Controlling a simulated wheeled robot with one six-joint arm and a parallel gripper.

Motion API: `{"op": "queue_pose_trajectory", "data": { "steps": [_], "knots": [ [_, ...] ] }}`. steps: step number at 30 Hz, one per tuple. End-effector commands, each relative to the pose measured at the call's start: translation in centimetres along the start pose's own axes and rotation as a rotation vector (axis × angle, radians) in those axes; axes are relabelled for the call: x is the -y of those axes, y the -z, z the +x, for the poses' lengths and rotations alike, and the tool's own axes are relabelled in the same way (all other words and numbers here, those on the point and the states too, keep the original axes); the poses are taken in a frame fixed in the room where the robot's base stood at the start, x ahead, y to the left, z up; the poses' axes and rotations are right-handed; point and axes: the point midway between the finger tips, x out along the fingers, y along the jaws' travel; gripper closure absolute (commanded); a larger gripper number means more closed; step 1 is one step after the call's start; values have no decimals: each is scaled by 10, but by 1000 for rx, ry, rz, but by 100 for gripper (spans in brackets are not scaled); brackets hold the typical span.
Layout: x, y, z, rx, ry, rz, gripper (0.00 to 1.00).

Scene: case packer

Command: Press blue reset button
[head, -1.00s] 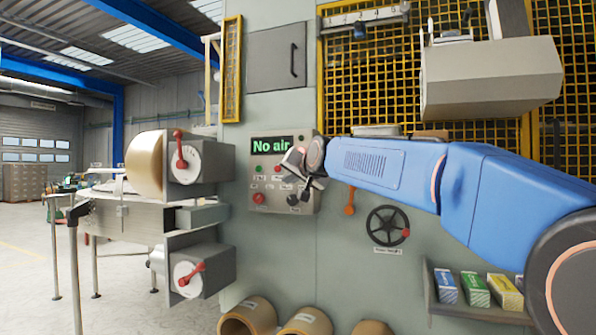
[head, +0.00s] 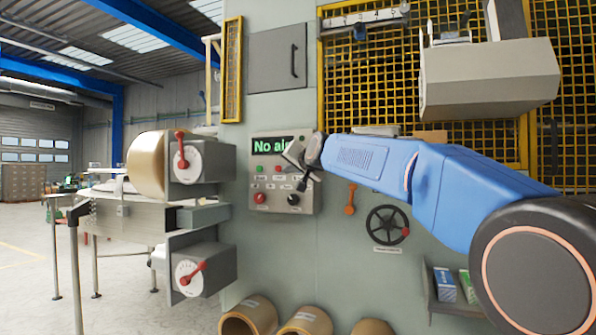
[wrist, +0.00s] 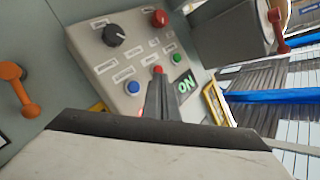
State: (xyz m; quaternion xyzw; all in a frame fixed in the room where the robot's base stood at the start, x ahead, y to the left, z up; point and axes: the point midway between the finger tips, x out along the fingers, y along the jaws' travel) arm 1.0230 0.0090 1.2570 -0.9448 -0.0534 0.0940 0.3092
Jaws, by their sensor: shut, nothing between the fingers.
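The blue reset button (wrist: 133,88) shows in the wrist view on the grey control panel (wrist: 95,42). In the head view the panel (head: 268,212) is on the machine front, and my gripper seems to cover the blue button there. My gripper (head: 303,182) is shut and empty, in front of the panel's right part. In the wrist view its dark fingers (wrist: 158,74) reach towards the panel, their tips to the right of the blue button and close by a small red button (wrist: 158,68). I cannot tell whether the tips touch the panel.
The panel also bears a green button (wrist: 177,58), a black knob (wrist: 115,35), a large red button (wrist: 159,18) and a lit display (head: 270,146) reading "No air". An orange lever (head: 350,199) and a handwheel (head: 387,225) are right of it. Tape roll units (head: 205,162) stand left.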

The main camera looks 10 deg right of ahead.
Motion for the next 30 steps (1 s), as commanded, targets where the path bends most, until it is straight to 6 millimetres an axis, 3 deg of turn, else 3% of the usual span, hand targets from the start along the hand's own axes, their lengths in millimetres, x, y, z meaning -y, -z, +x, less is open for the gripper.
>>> {"op": "queue_pose_trajectory", "data": {
  "steps": [15,30],
  "knots": [
    [-28,28,38,-1,-1,0,100],
    [-31,32,43,0,0,-1,100]
  ]
}}
